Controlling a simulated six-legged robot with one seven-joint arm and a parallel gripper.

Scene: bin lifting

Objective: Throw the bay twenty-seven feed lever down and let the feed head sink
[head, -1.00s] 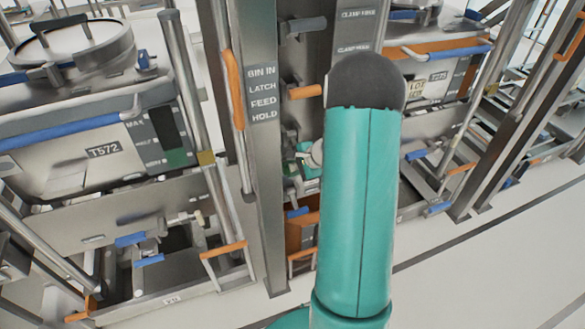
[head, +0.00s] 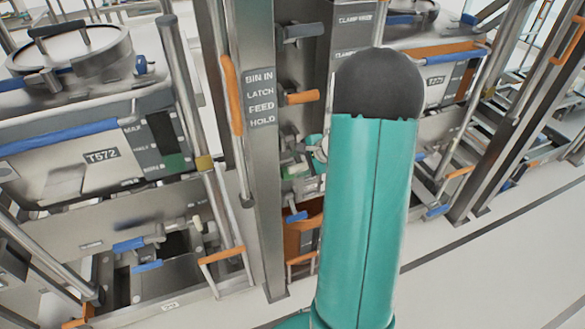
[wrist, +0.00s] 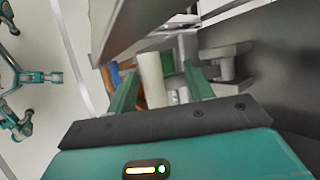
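A steel post (head: 262,170) bears the words BIN IN, LATCH, FEED and HOLD. Levers stick out beside it: a dark grey one (head: 303,31) at the top, an orange-handled one (head: 302,97) below, and a blue-handled one (head: 297,217) low down. I cannot tell which is the feed lever. My gripper (head: 316,155) is at the post's right, between the orange and blue handles, mostly hidden by my arm. In the wrist view my gripper (wrist: 160,82) has its teal fingers apart, with a pale cylindrical handle (wrist: 152,80) between them, nearer the left finger. The feed head cannot be made out.
A bin marked T572 (head: 95,165) with a blue bar stands left. Steel uprights crowd both sides; a dark panel (wrist: 285,60) is close right in the wrist view. Pale floor (head: 470,265) is clear at right.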

